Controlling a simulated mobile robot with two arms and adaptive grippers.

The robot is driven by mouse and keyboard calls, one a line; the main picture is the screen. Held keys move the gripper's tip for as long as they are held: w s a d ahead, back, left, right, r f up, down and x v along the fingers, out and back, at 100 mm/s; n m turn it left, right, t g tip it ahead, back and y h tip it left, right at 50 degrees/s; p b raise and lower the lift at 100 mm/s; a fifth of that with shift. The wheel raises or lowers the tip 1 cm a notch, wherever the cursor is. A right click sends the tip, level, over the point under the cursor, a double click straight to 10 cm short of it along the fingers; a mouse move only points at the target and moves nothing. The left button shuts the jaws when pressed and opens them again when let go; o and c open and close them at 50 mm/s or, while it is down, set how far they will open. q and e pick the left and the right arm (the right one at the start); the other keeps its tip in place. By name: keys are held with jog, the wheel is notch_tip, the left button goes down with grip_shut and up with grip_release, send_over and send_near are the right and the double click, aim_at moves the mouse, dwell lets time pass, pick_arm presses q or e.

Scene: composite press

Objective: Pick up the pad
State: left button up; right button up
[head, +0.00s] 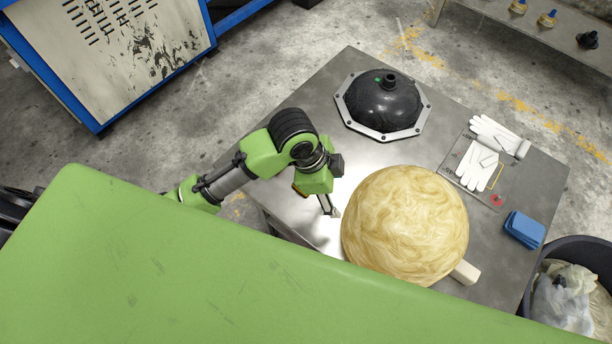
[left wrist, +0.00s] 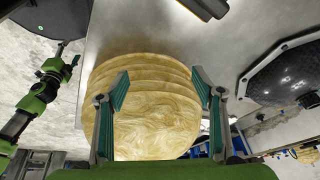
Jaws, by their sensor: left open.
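The pad (head: 405,225), a round cream-yellow stack of swirled fibre layers, lies on the steel table. In the left wrist view the pad (left wrist: 155,125) shows its layered edges between and beyond my fingers. My left gripper (head: 333,209) is at the pad's left edge in the head view, pointing down. In the left wrist view my left gripper (left wrist: 160,80) has its two teal-lined fingers spread wide with nothing held between them. I cannot tell if a finger touches the pad. A green arm, likely my right, shows small at the left of that view; its jaws are unclear.
The steel table (head: 305,100) holds a black dome mould (head: 384,103) at the back, white gloves (head: 478,166) and a blue block (head: 524,229) at right. A pale block (head: 466,272) sticks out beside the pad. A bin (head: 575,260) stands off the right edge.

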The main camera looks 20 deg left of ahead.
pick_arm(q)
jog(key=w+a+r+m+g+y, duration=0.2)
jog(key=w+a+r+m+y, duration=0.25)
jog(key=a+r+m, duration=0.35)
jog(key=shift+n+h, duration=0.4)
jog(key=shift+h, duration=0.05)
jog(key=f, duration=0.5)
jog(key=a+f, duration=0.1)
jog(key=f, duration=0.2)
jog(key=shift+w+f, duration=0.2)
jog(key=shift+w, duration=0.05)
jog(key=shift+w+d+f+p, duration=0.1)
jog(key=shift+d+f+p, duration=0.05)
jog(key=shift+f, duration=0.9)
jog(key=shift+w+d+f+p, duration=0.1)
jog(key=shift+f+p, duration=0.05)
jog(key=shift+f, duration=0.9)
jog(key=shift+d+f+p, duration=0.15)
jog(key=shift+f, duration=0.9)
jog(key=c, duration=1.2)
